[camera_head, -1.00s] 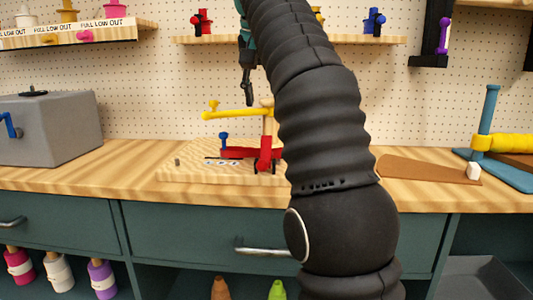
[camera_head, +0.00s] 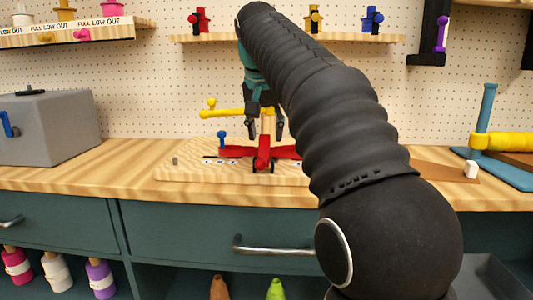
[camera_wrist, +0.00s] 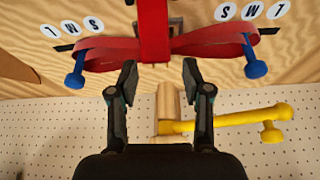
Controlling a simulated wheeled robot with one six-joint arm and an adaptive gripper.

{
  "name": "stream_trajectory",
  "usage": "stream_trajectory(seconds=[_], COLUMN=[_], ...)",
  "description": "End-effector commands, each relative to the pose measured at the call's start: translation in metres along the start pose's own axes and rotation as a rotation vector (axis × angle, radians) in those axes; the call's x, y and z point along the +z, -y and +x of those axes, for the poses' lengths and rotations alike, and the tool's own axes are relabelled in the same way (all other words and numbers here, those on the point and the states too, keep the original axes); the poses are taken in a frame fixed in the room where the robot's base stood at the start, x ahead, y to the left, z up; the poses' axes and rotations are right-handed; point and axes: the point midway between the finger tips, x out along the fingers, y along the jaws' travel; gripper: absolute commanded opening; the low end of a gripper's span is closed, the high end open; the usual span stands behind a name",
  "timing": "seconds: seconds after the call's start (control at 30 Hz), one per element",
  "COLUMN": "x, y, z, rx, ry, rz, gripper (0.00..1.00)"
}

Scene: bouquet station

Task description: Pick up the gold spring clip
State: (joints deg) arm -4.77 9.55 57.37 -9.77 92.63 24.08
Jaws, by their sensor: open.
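A small gold piece with black parts (camera_head: 314,18), which looks like the gold spring clip, stands on the back middle shelf between a red one (camera_head: 200,19) and a blue one (camera_head: 372,19). It is too small to make out in detail. My gripper (camera_head: 265,127) is well below that shelf, over the wooden fixture board, with its fingers apart and empty. In the wrist view my gripper (camera_wrist: 159,74) is open, with a wooden post (camera_wrist: 168,101) and a red upright (camera_wrist: 155,30) near its fingers. The gold piece is not seen there.
The board (camera_head: 180,174) carries red loops (camera_head: 287,152), a yellow arm (camera_head: 222,114) and a blue pin (camera_head: 222,138) close to my gripper. A grey box (camera_head: 50,128) stands left; a blue stand with a yellow roll (camera_head: 503,141) stands right. The left counter is partly clear.

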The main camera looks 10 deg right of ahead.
Motion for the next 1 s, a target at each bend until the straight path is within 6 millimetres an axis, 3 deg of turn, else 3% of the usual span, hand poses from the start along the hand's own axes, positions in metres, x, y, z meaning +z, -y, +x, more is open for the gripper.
stream_trajectory(seconds=[0.2, 0.53, 0.73, 1.0], x=[0.001, 0.000, 0.000, 0.000], y=[0.000, 0.000, 0.000, 0.000], z=[0.030, 0.036, 0.036, 0.036], rx=[0.001, 0.000, 0.000, 0.000], ry=[0.002, 0.001, 0.001, 0.000], rz=[0.000, 0.000, 0.000, 0.000], gripper=[0.49, 0.49, 0.01, 0.00])
